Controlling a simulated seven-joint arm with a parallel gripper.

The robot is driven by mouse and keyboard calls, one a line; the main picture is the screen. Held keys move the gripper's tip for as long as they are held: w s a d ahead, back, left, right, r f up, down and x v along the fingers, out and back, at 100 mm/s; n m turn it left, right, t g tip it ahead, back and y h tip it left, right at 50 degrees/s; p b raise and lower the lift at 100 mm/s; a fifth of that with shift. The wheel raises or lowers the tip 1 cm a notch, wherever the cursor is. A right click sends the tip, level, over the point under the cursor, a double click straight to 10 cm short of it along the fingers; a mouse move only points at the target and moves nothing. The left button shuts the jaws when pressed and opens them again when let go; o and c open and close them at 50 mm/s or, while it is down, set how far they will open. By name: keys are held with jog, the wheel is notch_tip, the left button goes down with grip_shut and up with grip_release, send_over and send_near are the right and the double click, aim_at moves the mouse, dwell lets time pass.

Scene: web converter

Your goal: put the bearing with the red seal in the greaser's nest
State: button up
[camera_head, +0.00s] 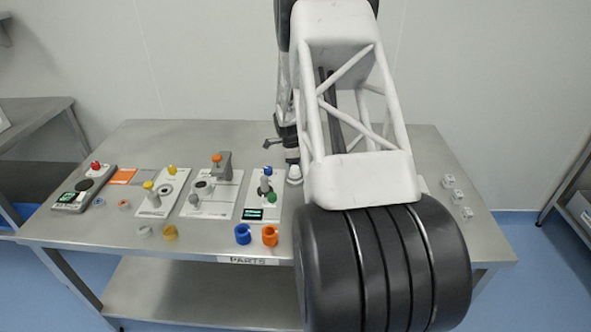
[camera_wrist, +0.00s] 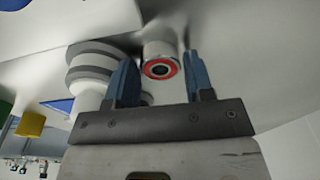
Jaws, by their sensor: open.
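In the wrist view a pale cylindrical bearing with a red ring around a dark centre (camera_wrist: 161,69) shows between the two blue fingers of my gripper (camera_wrist: 159,62). The fingers are open, one on each side, with a visible gap to the bearing; its depth relative to the fingertips is hard to judge. In the head view my gripper (camera_head: 283,143) is low over the back of the table, partly hidden by my arm. I cannot make out the red seal there. Several small stations stand on the table, including one with an orange-knobbed press (camera_head: 222,165); I cannot tell which is the greaser, and its nest is not identifiable.
A station with a blue knob and small screen (camera_head: 263,195) stands close to my gripper. Blue (camera_head: 242,234) and orange (camera_head: 269,236) parts lie at the front edge. A red-button scale-like unit (camera_head: 84,189) is at the left. White blocks (camera_head: 454,196) sit at the right.

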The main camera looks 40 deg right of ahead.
jog(key=shift+f, duration=0.25)
jog(key=shift+c, duration=0.3)
jog(key=c, duration=0.6)
jog(key=shift+r, duration=0.1)
jog(key=shift+c, duration=0.2)
notch_tip(320, 180, up, 10)
dwell(0.4)
dwell(0.7)
